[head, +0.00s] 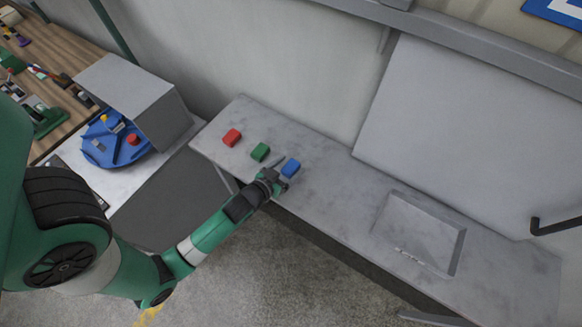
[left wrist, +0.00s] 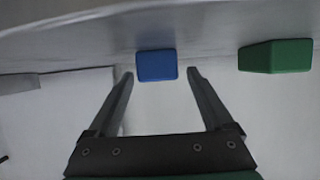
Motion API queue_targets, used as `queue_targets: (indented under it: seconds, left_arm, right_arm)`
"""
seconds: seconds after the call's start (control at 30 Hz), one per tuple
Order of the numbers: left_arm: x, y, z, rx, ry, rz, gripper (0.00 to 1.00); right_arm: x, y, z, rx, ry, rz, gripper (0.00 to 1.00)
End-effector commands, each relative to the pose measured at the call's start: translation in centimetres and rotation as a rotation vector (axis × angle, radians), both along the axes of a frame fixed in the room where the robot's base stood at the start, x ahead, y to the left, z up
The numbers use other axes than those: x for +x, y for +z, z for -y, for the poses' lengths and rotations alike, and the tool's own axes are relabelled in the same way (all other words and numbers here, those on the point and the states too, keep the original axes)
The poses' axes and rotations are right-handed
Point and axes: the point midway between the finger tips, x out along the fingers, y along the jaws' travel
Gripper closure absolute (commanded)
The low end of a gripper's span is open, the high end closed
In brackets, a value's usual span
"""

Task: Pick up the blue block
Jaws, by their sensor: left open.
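The blue block (head: 291,168) sits on the grey bench, at the right end of a row of blocks. My left gripper (head: 281,171) reaches in from the left, close to the blue block on its near side. In the left wrist view the blue block (left wrist: 157,65) shows ahead, between the tips of my open left gripper (left wrist: 160,72). The jaws are empty, and I cannot tell whether the tips reach to either side of the block. My right gripper is not in view.
A green block (head: 260,152) lies left of the blue one, and a red block (head: 232,137) lies farther left. A shallow recessed tray (head: 460,252) is in the bench to the right. The bench between is clear. A wall stands behind. A blue round holder (head: 97,150) is at the left.

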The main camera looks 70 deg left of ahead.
Motion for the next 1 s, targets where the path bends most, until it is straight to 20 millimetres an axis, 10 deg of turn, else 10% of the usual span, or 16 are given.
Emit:
queue_targets:
  seconds: [0.33,0.8,1.0]
  left_arm:
    - [1.31,-0.76,-0.74,0.001,-0.002,-0.002,0.15]
    - [1.29,-0.75,-0.72,0.001,-0.002,-0.002,1.00]
    - [1.30,-0.72,-0.73,0.000,-0.001,0.000,1.00]
  right_arm:
    - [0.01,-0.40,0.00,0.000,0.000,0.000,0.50]
    - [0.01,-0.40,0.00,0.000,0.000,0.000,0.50]
    - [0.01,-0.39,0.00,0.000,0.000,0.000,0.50]
